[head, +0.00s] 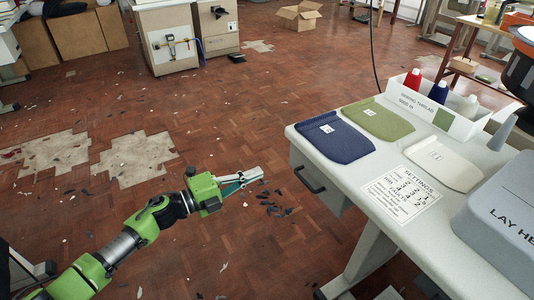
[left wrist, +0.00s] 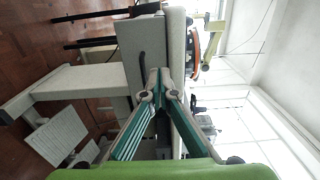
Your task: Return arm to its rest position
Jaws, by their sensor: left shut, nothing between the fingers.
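My left gripper (head: 256,174) is shut and empty in the head view, held out over open floor to the left of the white table (head: 312,146). A clear gap separates its fingertips from the table's drawer edge. In the left wrist view the two fingers of the left gripper (left wrist: 158,74) meet at their tips, with the table's end and black drawer handle (left wrist: 142,70) beyond them. My right gripper shows in neither view.
On the table lie a blue pouch (head: 334,138), a green pouch (head: 378,120), a cream pouch (head: 444,164), a settings sheet (head: 402,192), a thread box (head: 436,112) and a grey box (head: 500,210). Scraps litter the floor. A cabinet (head: 172,40) stands at the back.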

